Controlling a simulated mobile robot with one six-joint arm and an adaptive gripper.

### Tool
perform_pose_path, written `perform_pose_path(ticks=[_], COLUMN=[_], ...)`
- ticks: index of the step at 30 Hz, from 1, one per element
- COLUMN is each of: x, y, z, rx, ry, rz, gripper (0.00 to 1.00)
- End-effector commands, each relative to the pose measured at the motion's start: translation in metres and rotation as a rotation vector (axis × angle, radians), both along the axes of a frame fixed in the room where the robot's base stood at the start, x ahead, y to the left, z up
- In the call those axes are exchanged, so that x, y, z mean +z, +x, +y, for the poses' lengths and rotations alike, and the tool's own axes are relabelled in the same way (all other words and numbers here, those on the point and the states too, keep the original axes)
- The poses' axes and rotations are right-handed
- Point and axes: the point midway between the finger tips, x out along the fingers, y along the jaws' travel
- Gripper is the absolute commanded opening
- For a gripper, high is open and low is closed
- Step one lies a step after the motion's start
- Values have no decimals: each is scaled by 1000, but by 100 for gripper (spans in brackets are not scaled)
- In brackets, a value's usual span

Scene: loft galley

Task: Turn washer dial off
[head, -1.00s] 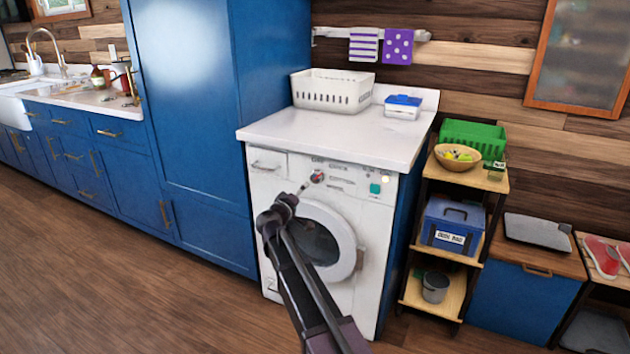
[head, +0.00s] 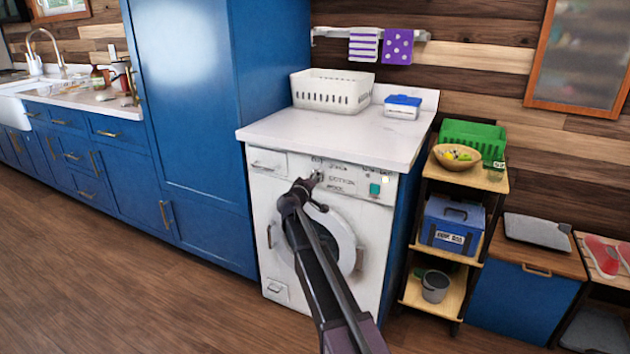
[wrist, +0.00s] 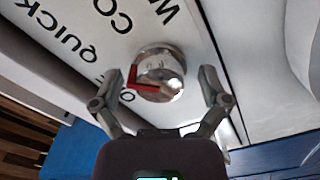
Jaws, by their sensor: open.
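The washer (head: 262,215) is a white front-loader with a round door, under a white counter. Its dial (wrist: 160,70) is a chrome knob with a red pointer mark on its left side in the wrist view. Printed words surround it, including "QUICK" and a partly cut-off "CO"; I cannot tell exactly which setting the mark meets. My gripper (wrist: 160,84) is open, with one finger on each side of the dial and a visible gap on both sides. In the head view, my gripper (head: 314,181) is at the control panel and mostly hides the dial.
A white basket (head: 330,92) and a blue-lidded box (head: 403,106) stand on the counter above. A teal button (head: 375,189) is right of the dial. A tall blue cabinet (head: 195,100) stands left; an open shelf (head: 485,178) stands right. The floor in front is clear.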

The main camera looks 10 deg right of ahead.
Motion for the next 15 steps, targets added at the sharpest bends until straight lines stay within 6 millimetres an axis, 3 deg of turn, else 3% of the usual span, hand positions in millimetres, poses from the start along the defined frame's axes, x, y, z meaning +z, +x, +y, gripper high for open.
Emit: perform_pose_path(ticks=[6,14,15], x=[0,0,0], y=[0,0,0], z=[0,0,0], rx=[0,0,0], ry=[0,0,0], rz=[0,0,0], gripper=[92,15,13])
